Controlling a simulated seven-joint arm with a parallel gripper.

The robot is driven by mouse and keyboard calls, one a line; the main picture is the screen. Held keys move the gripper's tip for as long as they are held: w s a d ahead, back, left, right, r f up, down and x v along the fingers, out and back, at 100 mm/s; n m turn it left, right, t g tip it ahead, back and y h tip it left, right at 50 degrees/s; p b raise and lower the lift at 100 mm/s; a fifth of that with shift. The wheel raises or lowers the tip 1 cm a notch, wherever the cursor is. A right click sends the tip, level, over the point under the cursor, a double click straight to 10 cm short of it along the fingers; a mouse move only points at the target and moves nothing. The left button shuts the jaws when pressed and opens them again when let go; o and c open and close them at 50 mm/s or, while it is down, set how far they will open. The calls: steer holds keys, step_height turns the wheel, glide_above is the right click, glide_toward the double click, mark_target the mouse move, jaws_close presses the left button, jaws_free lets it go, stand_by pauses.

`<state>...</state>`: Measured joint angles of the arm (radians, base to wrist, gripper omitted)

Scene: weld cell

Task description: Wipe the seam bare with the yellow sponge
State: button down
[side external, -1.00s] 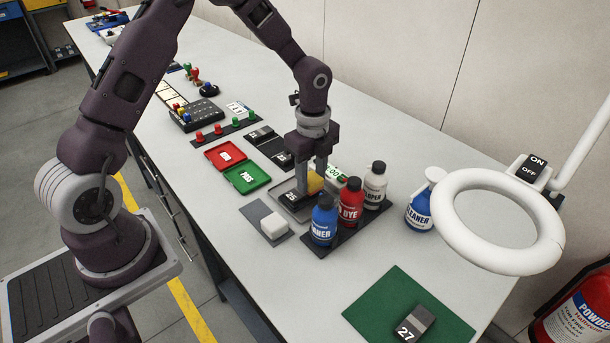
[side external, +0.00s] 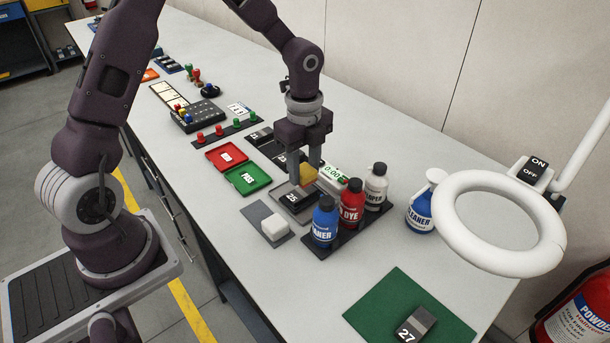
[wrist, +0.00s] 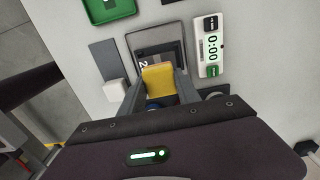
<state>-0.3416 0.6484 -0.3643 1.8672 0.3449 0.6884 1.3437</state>
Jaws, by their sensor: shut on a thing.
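My gripper (side external: 307,178) is shut on the yellow sponge (side external: 309,172). In the wrist view the sponge (wrist: 159,80) sits between the two fingers (wrist: 160,92). The sponge is over a grey tray (side external: 279,198) that bears a dark plate (side external: 297,198) with a white number, which looks like 25. In the wrist view the plate (wrist: 145,58) is partly hidden behind the sponge. I cannot tell whether the sponge touches the plate, and the seam is too small or hidden to make out.
Cleaner (side external: 325,222), dye (side external: 351,202) and a third bottle (side external: 376,187) stand close on the right. A timer (side external: 333,172) is beside the tray. A white block (side external: 273,228) lies on a grey mat at front left. A green mat (side external: 375,300) bears plate 27 (side external: 418,322).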

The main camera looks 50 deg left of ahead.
steer(key=shift+r, duration=1.95)
